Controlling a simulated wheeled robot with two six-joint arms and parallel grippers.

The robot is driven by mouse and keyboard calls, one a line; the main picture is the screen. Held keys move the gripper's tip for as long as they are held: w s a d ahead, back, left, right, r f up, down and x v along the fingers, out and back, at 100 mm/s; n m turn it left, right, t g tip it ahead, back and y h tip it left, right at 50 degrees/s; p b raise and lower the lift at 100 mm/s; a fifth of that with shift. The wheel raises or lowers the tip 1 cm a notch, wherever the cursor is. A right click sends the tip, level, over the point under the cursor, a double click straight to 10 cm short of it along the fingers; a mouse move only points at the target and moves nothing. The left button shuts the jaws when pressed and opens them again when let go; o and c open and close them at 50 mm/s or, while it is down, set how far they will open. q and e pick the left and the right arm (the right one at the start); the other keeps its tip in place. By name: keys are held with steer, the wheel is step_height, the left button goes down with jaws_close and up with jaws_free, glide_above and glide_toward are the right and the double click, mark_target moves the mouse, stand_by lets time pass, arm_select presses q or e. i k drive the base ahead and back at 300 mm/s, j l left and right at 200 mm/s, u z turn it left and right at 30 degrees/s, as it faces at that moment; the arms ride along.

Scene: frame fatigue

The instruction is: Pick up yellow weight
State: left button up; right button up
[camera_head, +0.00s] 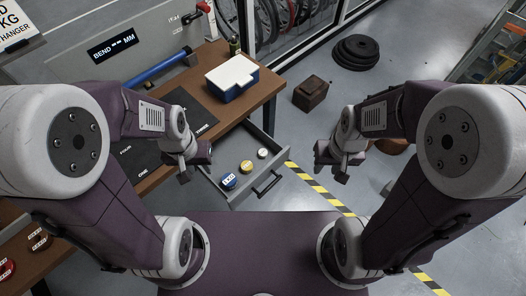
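The yellow weight (246,166) is a small round disc lying in the open drawer (271,186) under the brown bench. It lies between a blue weight (229,181) and a whitish weight (262,153). My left gripper (197,166) hangs to the left of these weights in the picture, near the drawer's left edge. Its fingers look apart and nothing shows between them. My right gripper (330,167) is well to the right of the drawer, over the floor. Its fingers also look apart and empty.
On the bench stand a blue box with a white lid (232,77), a blue bar (157,68) and dark labelled mats (190,110). Red discs (6,268) lie at lower left. Striped tape (318,188) crosses the floor.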

mark_target(247, 167)
steer(key=k+j+z, duration=0.1)
steer(key=j+z, duration=0.15)
steer(key=j, duration=0.15)
steer(key=k+j+z, duration=0.2)
steer(key=j, duration=0.2)
steer(key=j+z, duration=0.25)
steer(key=j, duration=0.15)
steer(key=k+j+z, duration=0.2)
steer(key=j, duration=0.15)
